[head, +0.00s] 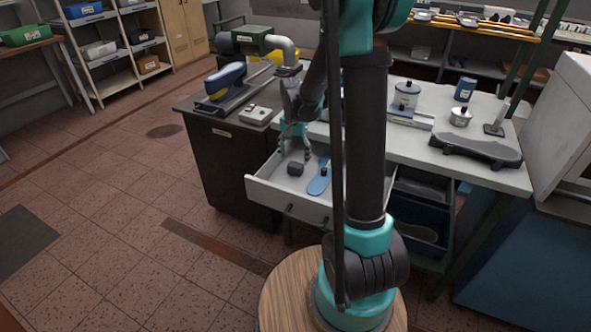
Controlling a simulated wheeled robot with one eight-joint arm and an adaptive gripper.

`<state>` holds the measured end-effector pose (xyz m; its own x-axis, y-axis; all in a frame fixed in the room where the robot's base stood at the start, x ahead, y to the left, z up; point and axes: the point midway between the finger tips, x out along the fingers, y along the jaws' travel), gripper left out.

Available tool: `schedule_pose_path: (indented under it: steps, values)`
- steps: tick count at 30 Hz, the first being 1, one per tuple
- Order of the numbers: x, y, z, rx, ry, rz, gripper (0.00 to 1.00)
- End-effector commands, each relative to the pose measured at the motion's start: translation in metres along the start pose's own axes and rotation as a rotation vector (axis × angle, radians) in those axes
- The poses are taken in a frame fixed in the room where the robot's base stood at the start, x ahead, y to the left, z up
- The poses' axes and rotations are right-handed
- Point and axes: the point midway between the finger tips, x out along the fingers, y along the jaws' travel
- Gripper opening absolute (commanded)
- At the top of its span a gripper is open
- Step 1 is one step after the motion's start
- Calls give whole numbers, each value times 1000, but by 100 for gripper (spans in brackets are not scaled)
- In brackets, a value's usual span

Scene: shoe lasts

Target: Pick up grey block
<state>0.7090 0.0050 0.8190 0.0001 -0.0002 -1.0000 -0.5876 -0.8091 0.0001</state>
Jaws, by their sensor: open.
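A small dark grey block (295,169) lies in the open white drawer (262,190), near its left side. My gripper (295,153) hangs over the drawer with its fingers pointing down. It is open and empty, just above the block in the picture. I cannot tell the exact height gap between the fingertips and the block. A blue, flat, elongated item (320,178) lies in the drawer to the right of the block.
The drawer's walls surround the block. A light grey boxy item (255,115) and a blue-topped machine (225,82) stand on the dark desk (190,104). Canisters (405,96) and a dark stand (475,150) occupy the white worktop (425,152).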

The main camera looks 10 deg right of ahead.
Motion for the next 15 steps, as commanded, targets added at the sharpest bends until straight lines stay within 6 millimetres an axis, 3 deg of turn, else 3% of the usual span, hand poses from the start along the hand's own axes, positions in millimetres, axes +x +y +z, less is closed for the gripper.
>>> schedule_pose_path:
  steps: [9,15]
  values:
    - [41,4,-3,0,0,0,72]
    - [46,4,-3,0,0,0,72]
